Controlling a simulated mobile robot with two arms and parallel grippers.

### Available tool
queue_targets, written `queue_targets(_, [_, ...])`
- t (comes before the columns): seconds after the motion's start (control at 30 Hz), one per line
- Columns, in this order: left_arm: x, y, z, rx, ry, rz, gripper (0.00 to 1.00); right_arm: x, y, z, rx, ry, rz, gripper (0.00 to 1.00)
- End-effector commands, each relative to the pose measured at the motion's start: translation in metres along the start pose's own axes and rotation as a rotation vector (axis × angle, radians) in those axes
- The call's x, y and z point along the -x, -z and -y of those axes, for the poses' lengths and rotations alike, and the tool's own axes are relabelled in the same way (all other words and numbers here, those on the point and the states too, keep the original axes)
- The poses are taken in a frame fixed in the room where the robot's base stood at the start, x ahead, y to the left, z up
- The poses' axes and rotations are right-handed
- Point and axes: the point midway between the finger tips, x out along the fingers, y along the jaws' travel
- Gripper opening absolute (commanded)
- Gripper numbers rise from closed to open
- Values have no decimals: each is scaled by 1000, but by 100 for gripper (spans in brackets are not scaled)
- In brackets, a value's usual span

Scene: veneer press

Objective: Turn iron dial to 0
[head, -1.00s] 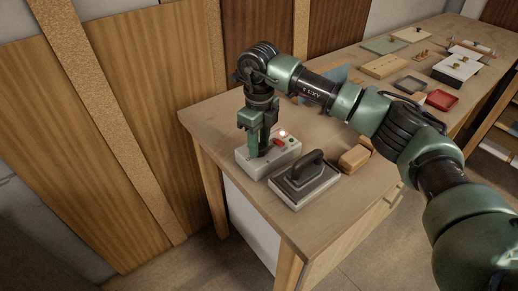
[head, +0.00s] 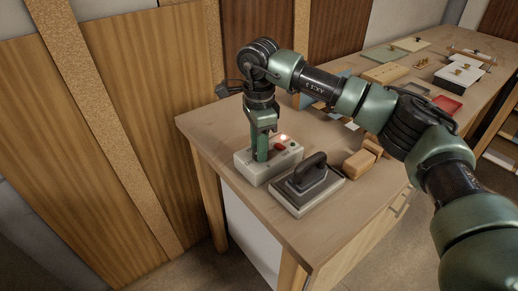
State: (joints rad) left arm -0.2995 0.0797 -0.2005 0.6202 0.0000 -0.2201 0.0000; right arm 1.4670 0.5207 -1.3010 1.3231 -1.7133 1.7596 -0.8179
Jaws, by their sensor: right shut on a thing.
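A pale control box (head: 249,172) stands near the table's left end, with a red switch (head: 279,147) and a small glowing lamp (head: 284,138) on top. My right gripper (head: 262,158) points straight down over the left part of the box's top. It is shut on the dial there, which its fingers hide, so I cannot read the setting. A dark iron (head: 307,176) with an arched handle rests on a flat light base just right of the box. My left gripper is not in view.
The wooden table (head: 215,128) runs back to the right. Wooden blocks (head: 360,162) lie right of the iron. Farther back are a red tray (head: 446,103), boards and small parts. Tall veneer panels (head: 150,110) stand at the left.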

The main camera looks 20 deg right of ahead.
Motion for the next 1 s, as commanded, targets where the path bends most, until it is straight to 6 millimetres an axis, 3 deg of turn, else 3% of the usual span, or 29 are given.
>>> queue_targets(1.0, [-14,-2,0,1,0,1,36,3,0,2,921,9,-2,0])
